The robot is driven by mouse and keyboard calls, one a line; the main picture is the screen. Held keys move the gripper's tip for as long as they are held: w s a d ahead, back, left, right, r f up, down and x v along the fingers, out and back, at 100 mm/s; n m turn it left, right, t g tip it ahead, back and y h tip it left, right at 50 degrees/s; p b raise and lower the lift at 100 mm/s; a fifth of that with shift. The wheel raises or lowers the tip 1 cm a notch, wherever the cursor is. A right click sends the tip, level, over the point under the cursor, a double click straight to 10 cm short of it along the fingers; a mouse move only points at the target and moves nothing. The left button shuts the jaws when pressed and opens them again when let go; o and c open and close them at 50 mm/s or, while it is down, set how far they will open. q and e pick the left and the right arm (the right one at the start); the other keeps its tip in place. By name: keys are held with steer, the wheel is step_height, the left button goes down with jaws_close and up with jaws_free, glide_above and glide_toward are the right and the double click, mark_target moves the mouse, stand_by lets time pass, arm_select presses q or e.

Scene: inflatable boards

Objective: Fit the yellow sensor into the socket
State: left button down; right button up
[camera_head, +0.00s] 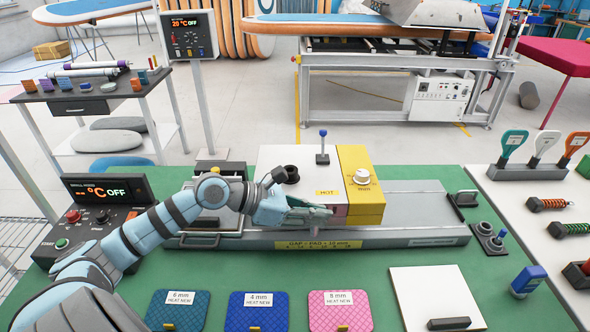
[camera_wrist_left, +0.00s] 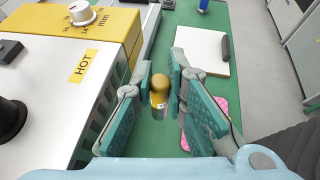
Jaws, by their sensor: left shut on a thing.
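My left gripper (camera_head: 318,212) reaches in from the left, in front of the white-and-yellow machine. In the left wrist view, the yellow sensor (camera_wrist_left: 159,92) stands between the two green finger pads (camera_wrist_left: 160,82), with a rounded golden top and a paler lower part. The fingers are shut on it. In the head view the fingers hide most of the sensor. No socket can be told for certain. A round black fitting (camera_head: 292,174) sits on top of the machine's white part, and a black device with a round top (camera_head: 490,236) stands at the bench's right. My right gripper is not in view.
The machine (camera_head: 361,212) carries a dial and a blue-tipped lever (camera_head: 322,146). A temperature display box (camera_head: 108,190) is at the left. Blue and pink pads (camera_head: 340,311) and a white board (camera_head: 436,298) lie on the green bench (camera_head: 380,262) in front.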

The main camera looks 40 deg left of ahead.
arm_select(q)
steer(key=w+a+r+n+t+y+p, duration=0.1)
steer(key=w+a+r+n+p, duration=0.15)
steer(key=a+r, duration=0.4)
steer(key=w+a+r+n+t+y+p, duration=0.1)
steer(key=w+a+r+y, duration=0.2)
steer(key=r, duration=0.6)
steer(key=w+a+r+n+p, duration=0.1)
steer(key=w+a+r+p, duration=0.1)
steer(key=w+a+r, duration=0.4)
steer(key=f, duration=0.6)
steer(key=s+f+b, duration=0.1)
steer(key=f, duration=0.5)
steer(key=f+b, duration=0.1)
steer(key=f, duration=0.5)
steer(key=shift+s+d+f, duration=0.1)
steer(key=shift+s+d, duration=0.05)
steer(key=shift+d, duration=0.25)
steer(key=shift+f, duration=0.25)
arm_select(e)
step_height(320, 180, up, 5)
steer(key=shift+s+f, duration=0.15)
arm_select(q)
steer(key=c, duration=1.6)
jaws_free()
